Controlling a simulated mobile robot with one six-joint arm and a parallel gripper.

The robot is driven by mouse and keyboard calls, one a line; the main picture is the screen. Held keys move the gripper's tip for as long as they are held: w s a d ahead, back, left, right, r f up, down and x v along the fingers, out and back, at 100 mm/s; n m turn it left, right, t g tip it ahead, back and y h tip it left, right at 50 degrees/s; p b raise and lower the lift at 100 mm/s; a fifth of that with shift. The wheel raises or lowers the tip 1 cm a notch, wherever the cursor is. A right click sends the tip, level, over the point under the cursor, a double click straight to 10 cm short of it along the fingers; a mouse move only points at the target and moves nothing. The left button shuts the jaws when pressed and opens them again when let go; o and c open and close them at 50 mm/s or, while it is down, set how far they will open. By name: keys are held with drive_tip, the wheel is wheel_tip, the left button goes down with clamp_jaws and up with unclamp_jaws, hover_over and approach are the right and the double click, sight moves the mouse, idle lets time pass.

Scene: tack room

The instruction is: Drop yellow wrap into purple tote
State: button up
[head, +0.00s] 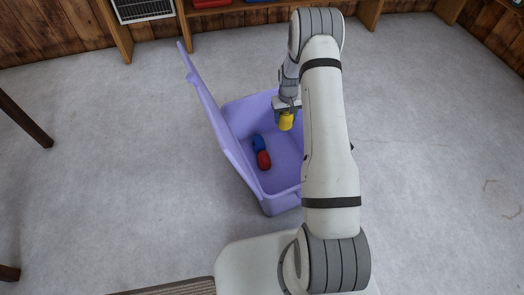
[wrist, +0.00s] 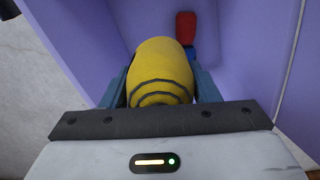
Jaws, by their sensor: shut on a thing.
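The yellow wrap (head: 286,121) is a rolled cylinder held in my gripper (head: 287,108), which is shut on it. In the wrist view the yellow wrap (wrist: 160,72) sits between the two blue fingers of my gripper (wrist: 160,88), its coiled end toward the camera. The purple tote (head: 240,172) stands on the floor with its lid (head: 205,105) swung open to the left. The wrap appears over the tote's opening, toward its far right part. My arm hides the tote's right side.
A red roll (head: 264,160) and a blue roll (head: 259,143) lie inside the tote; they also show beyond the wrap in the wrist view. A wooden shelf (head: 240,14) runs along the back wall. A dark table leg (head: 25,118) is at left. The surrounding grey floor is clear.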

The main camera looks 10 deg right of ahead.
drive_tip(key=shift+f+b, duration=0.4)
drive_tip(key=shift+f, duration=0.75)
drive_tip(key=o, duration=1.1)
drive_tip(key=shift+r+p, duration=1.3)
drive_tip(key=shift+r, duration=2.6)
